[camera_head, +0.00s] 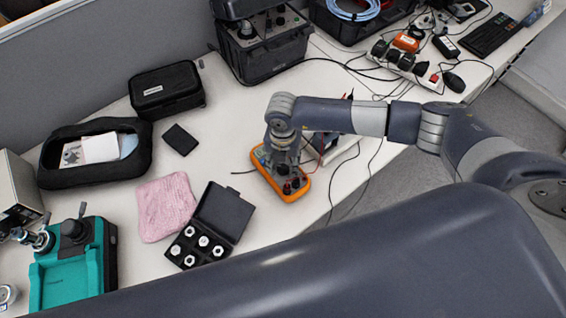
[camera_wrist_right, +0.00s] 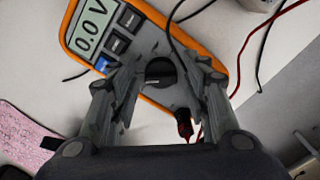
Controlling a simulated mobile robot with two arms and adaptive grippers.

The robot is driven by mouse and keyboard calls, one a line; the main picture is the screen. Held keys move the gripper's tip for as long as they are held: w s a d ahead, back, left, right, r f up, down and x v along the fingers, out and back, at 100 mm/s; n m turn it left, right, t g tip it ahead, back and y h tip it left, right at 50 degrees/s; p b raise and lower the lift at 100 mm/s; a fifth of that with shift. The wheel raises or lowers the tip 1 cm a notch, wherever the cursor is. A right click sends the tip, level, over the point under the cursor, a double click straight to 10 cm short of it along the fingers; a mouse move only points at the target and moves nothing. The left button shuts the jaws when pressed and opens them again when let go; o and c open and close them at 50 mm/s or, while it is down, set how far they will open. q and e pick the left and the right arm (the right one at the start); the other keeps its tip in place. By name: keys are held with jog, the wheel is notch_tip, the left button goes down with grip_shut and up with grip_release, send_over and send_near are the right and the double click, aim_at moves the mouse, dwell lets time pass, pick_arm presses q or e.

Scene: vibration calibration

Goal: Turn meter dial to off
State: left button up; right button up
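The multimeter (camera_head: 260,156) has an orange rim and lies on the white table. In the right wrist view, the meter (camera_wrist_right: 140,15) shows "0.0 V" on its lit display (camera_wrist_right: 89,27). Its round black dial (camera_wrist_right: 160,71) sits below the buttons. My right gripper (camera_head: 287,172) is over the meter and hides much of its face in the head view. In the wrist view, the fingers of my right gripper (camera_wrist_right: 161,70) are open, one on each side of the dial, with gaps visible. Whether they touch it is unclear. My left gripper is not in view.
Red and black leads plug in at the meter's lower end, near the right finger. The table edge is close on the right.

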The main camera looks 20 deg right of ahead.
aim_at(283, 166)
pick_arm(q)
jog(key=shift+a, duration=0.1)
pick_arm(e)
notch_tip(283, 166, up, 12)
dwell(0.6)
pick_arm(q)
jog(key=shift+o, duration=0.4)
